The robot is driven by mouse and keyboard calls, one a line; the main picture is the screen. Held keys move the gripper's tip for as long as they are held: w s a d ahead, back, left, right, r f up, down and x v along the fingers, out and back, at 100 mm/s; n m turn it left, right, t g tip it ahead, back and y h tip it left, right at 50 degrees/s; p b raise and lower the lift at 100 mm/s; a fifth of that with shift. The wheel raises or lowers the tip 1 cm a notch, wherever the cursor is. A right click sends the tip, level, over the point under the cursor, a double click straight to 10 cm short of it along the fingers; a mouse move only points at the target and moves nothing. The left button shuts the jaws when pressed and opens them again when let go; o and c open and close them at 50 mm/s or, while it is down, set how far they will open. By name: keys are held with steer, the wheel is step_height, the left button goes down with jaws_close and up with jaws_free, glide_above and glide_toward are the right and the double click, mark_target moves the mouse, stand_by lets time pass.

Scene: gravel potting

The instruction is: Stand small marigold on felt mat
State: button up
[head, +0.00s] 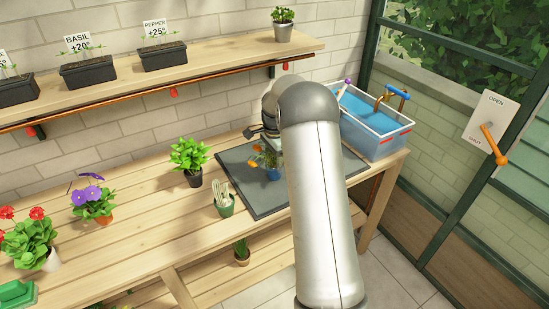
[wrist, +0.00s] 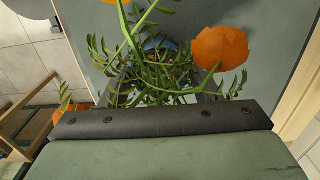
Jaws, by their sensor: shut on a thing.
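The small marigold (head: 255,162) has orange flowers and a blue pot (head: 273,175). In the head view it is over the dark grey felt mat (head: 245,191), partly hidden behind my arm. In the wrist view the marigold's orange flower (wrist: 220,50) and green leaves fill the space ahead of my gripper (wrist: 163,86), and a bit of blue pot shows beneath. My gripper is shut on the marigold's pot, with the fingertips mostly hidden by leaves. The pot looks upright; I cannot tell whether its base touches the mat.
A green pot (head: 224,204) with pale tools stands at the mat's front left edge. A leafy plant in a black pot (head: 193,177) is left of the mat. A water basin (head: 372,130) stands behind right. The mat's left part is clear.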

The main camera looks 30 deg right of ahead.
steer(key=o, duration=0.7)
steer(key=shift+f, duration=0.2)
steer(key=shift+c, duration=0.2)
steer(key=o, duration=0.4)
steer(key=shift+r, duration=0.1)
